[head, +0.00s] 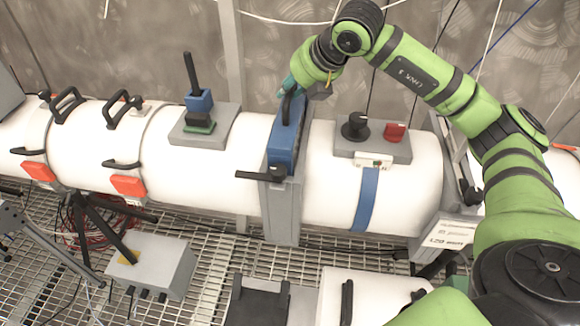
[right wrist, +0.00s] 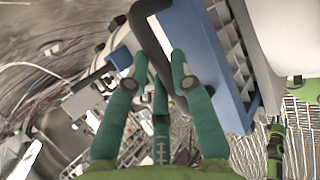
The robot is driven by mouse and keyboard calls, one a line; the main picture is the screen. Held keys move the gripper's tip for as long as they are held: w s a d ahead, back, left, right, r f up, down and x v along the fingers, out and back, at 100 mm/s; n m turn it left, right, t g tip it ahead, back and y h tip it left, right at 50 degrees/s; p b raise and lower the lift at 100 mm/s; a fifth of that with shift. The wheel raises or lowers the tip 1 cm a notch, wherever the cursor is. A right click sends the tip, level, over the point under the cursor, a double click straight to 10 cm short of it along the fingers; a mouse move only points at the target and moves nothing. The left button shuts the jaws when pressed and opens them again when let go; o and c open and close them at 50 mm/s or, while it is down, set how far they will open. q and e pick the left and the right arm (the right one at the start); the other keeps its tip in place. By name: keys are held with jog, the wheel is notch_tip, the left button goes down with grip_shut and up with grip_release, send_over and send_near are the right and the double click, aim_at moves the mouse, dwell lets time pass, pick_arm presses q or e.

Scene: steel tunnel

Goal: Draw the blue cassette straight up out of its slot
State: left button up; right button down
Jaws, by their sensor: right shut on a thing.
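The blue cassette (head: 284,148) stands in the grey slotted collar (head: 282,215) around the white pipe. Its blue body stands above the collar; how deep its lower part sits is hidden. My right gripper (head: 290,92) is above the cassette's far upper end, its teal fingers shut on the black handle. In the right wrist view, the teal fingers (right wrist: 160,75) close around the black handle (right wrist: 150,35), with the blue cassette side (right wrist: 200,60) just right of them. My left gripper is not in view.
A black lever (head: 255,175) sticks out left from the collar's front. Left is a grey box with a blue-collared lever (head: 199,100); right is a panel (head: 375,145) with a black knob and red button. A grey post (head: 231,50) stands behind the pipe.

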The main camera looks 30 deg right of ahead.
jog(key=shift+r, duration=0.25)
jog(key=shift+r+p, duration=1.9)
jog(key=shift+r, duration=1.6)
notch_tip(320, 180, up, 7)
jog(key=p, duration=0.1)
notch_tip(320, 180, up, 7)
